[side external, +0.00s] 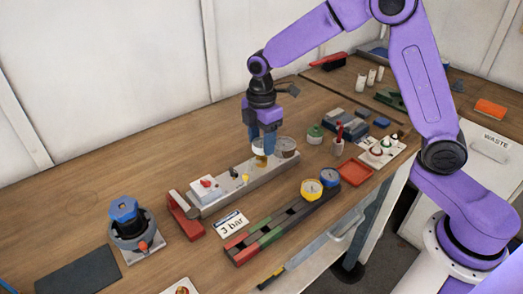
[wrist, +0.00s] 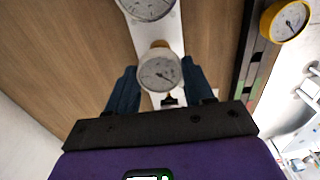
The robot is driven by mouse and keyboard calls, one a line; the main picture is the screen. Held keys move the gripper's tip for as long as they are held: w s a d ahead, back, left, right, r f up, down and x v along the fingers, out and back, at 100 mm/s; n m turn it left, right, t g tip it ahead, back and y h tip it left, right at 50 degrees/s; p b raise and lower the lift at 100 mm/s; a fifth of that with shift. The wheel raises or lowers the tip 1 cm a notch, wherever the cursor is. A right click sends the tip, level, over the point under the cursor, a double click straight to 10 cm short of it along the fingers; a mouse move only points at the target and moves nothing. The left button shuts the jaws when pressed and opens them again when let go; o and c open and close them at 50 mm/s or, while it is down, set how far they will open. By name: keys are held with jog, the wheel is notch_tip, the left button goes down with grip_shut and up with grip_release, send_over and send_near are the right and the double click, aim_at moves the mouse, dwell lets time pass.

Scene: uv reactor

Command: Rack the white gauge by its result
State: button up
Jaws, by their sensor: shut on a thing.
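The white gauge (wrist: 160,72) is between my gripper's blue fingers (wrist: 157,88), its round dial facing the wrist camera. The dial's needle is too small to read surely. In the side view my gripper (side external: 264,146) points down over the far end of a grey test bar (side external: 240,186), shut on the gauge (side external: 258,146). A brass stem shows below it; I cannot tell whether it is still seated in the bar. The rack (side external: 270,232) has a red section, a green section and dark slots. A "3 bar" card (side external: 230,223) lies beside it.
Another gauge (side external: 287,146) stands beside my fingers on the bar's far end. A yellow gauge (side external: 311,188) and a blue gauge (side external: 330,177) sit at the rack's far end. A red tray (side external: 355,173) lies to the right. A blue-knobbed device (side external: 128,228) stands front left.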

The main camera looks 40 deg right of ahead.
aim_at(262, 143)
jog(key=shift+r, duration=0.9)
jog(key=shift+r, duration=0.1)
jog(key=shift+r, duration=0.9)
jog(key=shift+r, duration=0.1)
jog(key=shift+r, duration=0.35)
notch_tip(262, 143, up, 6)
jog(key=f, duration=0.1)
jog(key=s+a+n, duration=0.6)
jog(key=s+a, duration=0.6)
jog(key=s, duration=0.4)
notch_tip(262, 143, down, 5)
jog(key=shift+r, duration=0.1)
